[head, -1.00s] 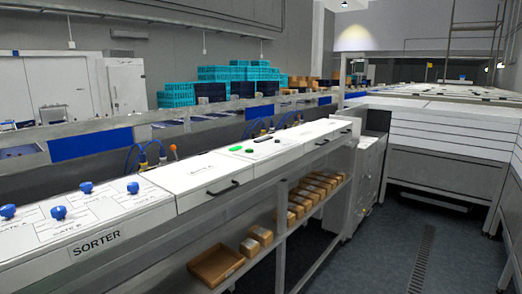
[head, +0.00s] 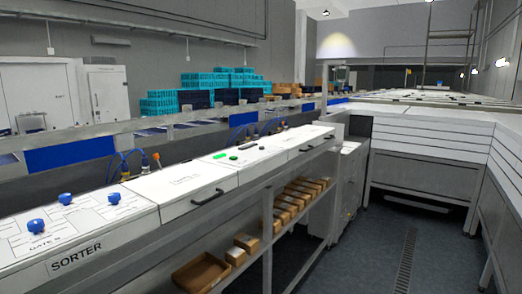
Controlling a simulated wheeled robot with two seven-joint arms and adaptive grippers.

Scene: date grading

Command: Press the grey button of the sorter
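The sorter (head: 172,184) is a long white sloping console on the left, with a black SORTER label (head: 76,257) on its front. Blue knobs stand on its near panel, one at the front (head: 36,226) and one farther back (head: 65,199). I cannot make out a grey button at this size. Neither of my grippers shows in the head view.
A shelf under the console holds several brown boxes (head: 284,206) and an open brown tray (head: 201,273). A black handle (head: 208,197) sticks out from the console front. Open dark floor (head: 370,262) with a drain grate lies to the right, before white slatted units (head: 431,143).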

